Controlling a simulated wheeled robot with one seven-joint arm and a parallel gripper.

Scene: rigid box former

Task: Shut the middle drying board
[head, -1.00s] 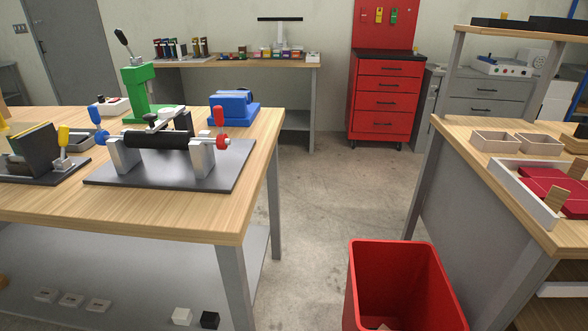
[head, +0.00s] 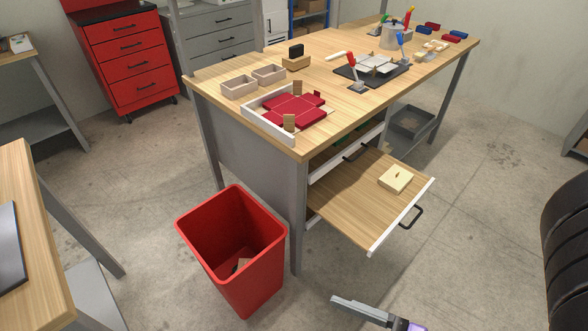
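A wooden drying board (head: 350,205) with a white front edge is pulled out from under the right-hand workbench in the head view. A black handle (head: 411,217) sticks out from its front edge. A cream square piece (head: 396,179) with a small knob or mark lies on the board near its front. Above it is another white front with a black handle (head: 356,152), close to the bench. Part of my gripper (head: 350,303) shows at the bottom edge, apart from the board and lower in the picture. Its finger opening cannot be judged.
A red bin (head: 235,247) stands on the floor left of the board, by the bench leg. The bench top (head: 335,110) holds trays, red panels and a fixture. Floor right of the board is clear. Another bench (head: 28,235) is at the left edge.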

